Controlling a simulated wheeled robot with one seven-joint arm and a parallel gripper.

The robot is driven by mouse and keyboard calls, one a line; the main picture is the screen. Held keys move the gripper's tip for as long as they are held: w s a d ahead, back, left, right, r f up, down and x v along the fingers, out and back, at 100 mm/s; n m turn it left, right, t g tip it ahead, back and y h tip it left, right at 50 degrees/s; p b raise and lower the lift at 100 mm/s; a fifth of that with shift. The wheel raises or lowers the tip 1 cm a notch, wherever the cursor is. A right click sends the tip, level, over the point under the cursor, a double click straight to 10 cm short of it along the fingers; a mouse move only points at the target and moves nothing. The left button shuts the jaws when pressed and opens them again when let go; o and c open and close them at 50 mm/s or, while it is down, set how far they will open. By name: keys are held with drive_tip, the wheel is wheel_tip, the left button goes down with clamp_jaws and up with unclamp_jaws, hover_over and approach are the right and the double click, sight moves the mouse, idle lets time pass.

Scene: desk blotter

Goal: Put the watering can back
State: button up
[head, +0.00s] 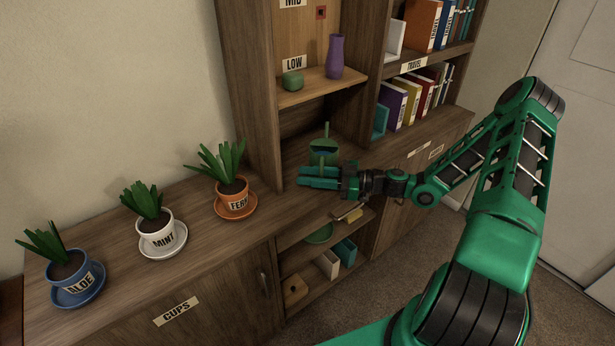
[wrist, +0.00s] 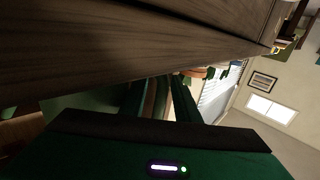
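The watering can (head: 323,150) is dark green with a thin upright part on top. It stands in the open cabinet bay, below the shelf labelled LOW. My gripper (head: 312,177) reaches in from the right, level, just in front of the can, and hides its lower part. In the wrist view my gripper's two green fingers (wrist: 162,98) are apart with background showing between them. A dark green surface lies left of the fingers there; I cannot tell whether it is the can. Contact with the can is unclear.
The LOW shelf (head: 325,84) holds a purple vase (head: 335,57) and a small green pot (head: 292,80). Books (head: 405,100) fill the right shelves. Open lower shelves hold small items.

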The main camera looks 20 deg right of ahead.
drive_tip(key=shift+r, duration=0.1)
drive_tip(key=v, duration=1.2)
drive_tip(key=s+m+g+h, duration=0.4)
drive_tip(key=s+g+h, duration=0.4)
drive_tip(key=s, duration=0.3)
drive_tip(key=s+d+r+m+h, duration=0.2)
drive_tip(key=s+r+m+h, duration=0.2)
drive_tip(key=s+r+m, duration=0.3)
drive_tip(key=s+d+r+m+h, duration=0.3)
drive_tip(key=s+r+m, duration=0.5)
drive_tip(key=s, duration=0.4)
drive_tip(key=shift+s+d+r+h, duration=0.15)
drive_tip(key=shift+s+r+h, duration=0.2)
drive_tip(key=shift+h, duration=0.05)
